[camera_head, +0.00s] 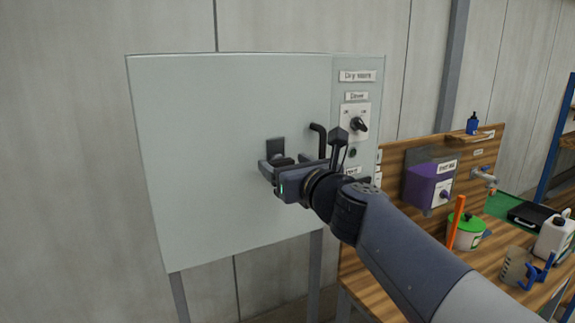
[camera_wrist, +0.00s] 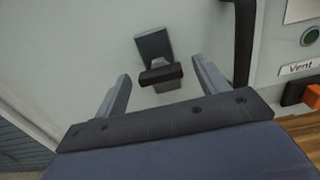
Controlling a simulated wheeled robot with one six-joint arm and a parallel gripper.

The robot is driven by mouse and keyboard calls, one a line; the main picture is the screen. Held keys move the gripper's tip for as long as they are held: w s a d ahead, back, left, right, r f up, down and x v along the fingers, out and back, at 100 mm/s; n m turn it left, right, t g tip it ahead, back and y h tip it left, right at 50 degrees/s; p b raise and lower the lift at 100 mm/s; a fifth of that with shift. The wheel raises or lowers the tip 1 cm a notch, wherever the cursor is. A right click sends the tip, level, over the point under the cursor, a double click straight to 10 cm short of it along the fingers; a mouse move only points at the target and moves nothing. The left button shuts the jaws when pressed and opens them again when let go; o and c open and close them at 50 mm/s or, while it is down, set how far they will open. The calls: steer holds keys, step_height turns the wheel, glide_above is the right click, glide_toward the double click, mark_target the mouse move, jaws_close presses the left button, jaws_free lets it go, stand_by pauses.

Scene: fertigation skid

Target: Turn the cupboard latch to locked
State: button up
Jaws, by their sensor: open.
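The cupboard (camera_head: 220,110) is a pale grey-green cabinet with a wide door. Its latch (camera_head: 276,148) is a dark plate with a black turning piece, partly hidden by my gripper in the head view. In the wrist view the latch (camera_wrist: 160,70) shows whole, its black bar lying roughly crosswise below the plate. My gripper (camera_head: 281,168) is open and in front of the latch. In the wrist view my gripper's two fingers (camera_wrist: 160,85) stand on either side of the black bar, apart from it. I see no lock marking by the latch.
A black door handle (camera_head: 320,139) is just right of the latch, close to my gripper. A side panel with a black knob (camera_head: 358,124) is further right; a green button (camera_wrist: 310,36) shows in the wrist view. A wooden bench (camera_head: 400,262) with containers stands lower right.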

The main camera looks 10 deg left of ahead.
steer(key=c, duration=1)
